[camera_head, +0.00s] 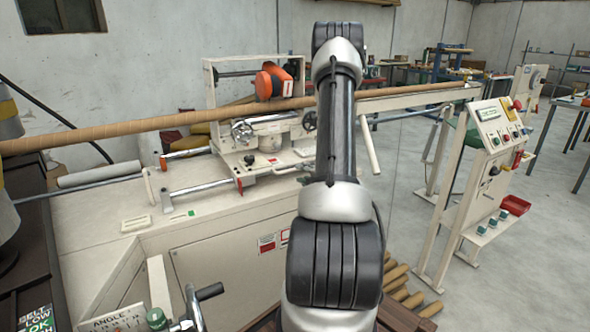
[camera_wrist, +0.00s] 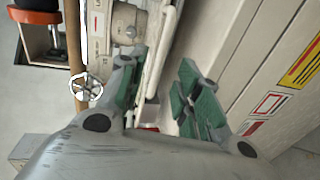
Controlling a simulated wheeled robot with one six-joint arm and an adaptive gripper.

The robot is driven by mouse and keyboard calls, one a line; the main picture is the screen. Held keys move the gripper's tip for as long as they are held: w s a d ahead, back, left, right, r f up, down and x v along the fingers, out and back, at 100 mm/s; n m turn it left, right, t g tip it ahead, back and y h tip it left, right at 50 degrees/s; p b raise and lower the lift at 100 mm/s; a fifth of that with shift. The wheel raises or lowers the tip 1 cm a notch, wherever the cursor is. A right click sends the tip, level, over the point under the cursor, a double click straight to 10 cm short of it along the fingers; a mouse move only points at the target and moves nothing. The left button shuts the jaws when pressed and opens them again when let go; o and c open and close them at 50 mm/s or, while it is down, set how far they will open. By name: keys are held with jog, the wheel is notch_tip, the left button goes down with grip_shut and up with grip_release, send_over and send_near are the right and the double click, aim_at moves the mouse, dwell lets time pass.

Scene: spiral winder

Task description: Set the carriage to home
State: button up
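The carriage (camera_head: 262,143) is a cream unit with an upright frame and an orange-red motor head (camera_head: 272,82), standing on the winder bed around the long brown tube (camera_head: 130,128). A metal handwheel (camera_head: 242,132) is on its front and a dark one (camera_head: 309,120) on its right side. A chrome lever with an orange end (camera_head: 180,153) points left. In the wrist view the carriage (camera_wrist: 127,30) is at the upper left, with a handwheel (camera_wrist: 86,87) below it. My gripper (camera_wrist: 163,72) is open, its green-padded fingers apart, with no object clearly between them. My arm hides it in the head view.
A control panel (camera_head: 497,130) with a red button stands at the right. Small plates lie on the bench top (camera_head: 100,215) left of the carriage. A black crank handle (camera_head: 208,292) is at the front. Brown rolls (camera_head: 412,299) lie on the floor. Open floor is at the right.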

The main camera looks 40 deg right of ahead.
aim_at(294, 169)
jog(key=x, duration=0.7)
jog(key=shift+w+f, duration=0.1)
jog(key=shift+w, duration=0.3)
jog(key=shift+c, duration=0.3)
grip_shut()
